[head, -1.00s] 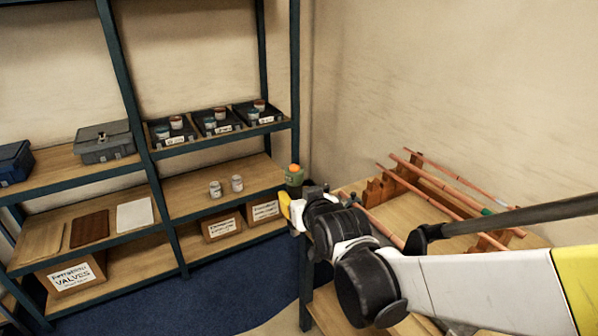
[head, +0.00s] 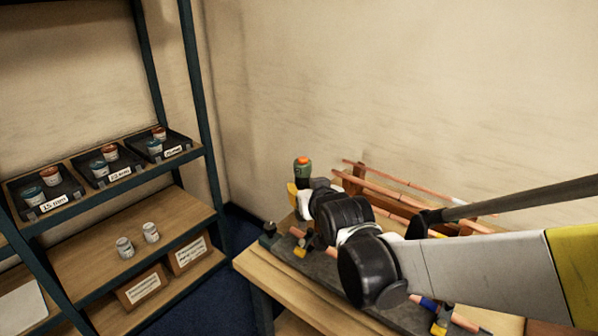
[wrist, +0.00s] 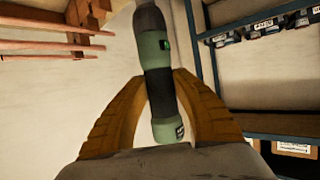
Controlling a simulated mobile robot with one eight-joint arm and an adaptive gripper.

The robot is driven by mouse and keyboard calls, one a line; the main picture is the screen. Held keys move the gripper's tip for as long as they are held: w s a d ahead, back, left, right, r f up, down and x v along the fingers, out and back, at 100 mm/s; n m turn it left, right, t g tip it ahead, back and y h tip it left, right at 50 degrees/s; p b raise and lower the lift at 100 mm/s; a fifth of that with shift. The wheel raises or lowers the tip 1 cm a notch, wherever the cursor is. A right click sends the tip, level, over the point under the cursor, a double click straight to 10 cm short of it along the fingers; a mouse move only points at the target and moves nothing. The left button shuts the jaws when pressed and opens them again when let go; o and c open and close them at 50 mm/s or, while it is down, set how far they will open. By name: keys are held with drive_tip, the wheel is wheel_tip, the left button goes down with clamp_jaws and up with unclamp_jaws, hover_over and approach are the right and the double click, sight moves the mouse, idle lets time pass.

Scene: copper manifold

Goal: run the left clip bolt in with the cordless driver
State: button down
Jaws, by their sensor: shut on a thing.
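My gripper (wrist: 160,82) is shut on the cordless driver (wrist: 157,55), a green and black body between the two yellow-brown fingers in the wrist view. In the head view, the driver (head: 302,172) shows as a green end with an orange top, above my gripper (head: 297,194) at the left end of the bench. A copper pipe (head: 465,322) lies along a dark slab (head: 375,310) on the bench. Yellow parts sit by the pipe at the left (head: 299,251) and right (head: 439,326). My arm hides the middle. I cannot make out the left clip bolt.
A rack with copper pipes (head: 385,193) stands at the back of the wooden bench (head: 262,275), against the wall. A small dark object (head: 268,233) is near the bench's left corner. Shelves with trays (head: 103,165), pots and cardboard boxes (head: 142,288) stand at the left.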

drive_tip(key=shift+f+b, duration=1.85)
drive_tip(key=shift+f, duration=0.65)
drive_tip(key=shift+f+b, duration=0.75)
idle(2.1)
drive_tip(key=shift+r+p, duration=2.45)
drive_tip(key=shift+r, duration=0.65)
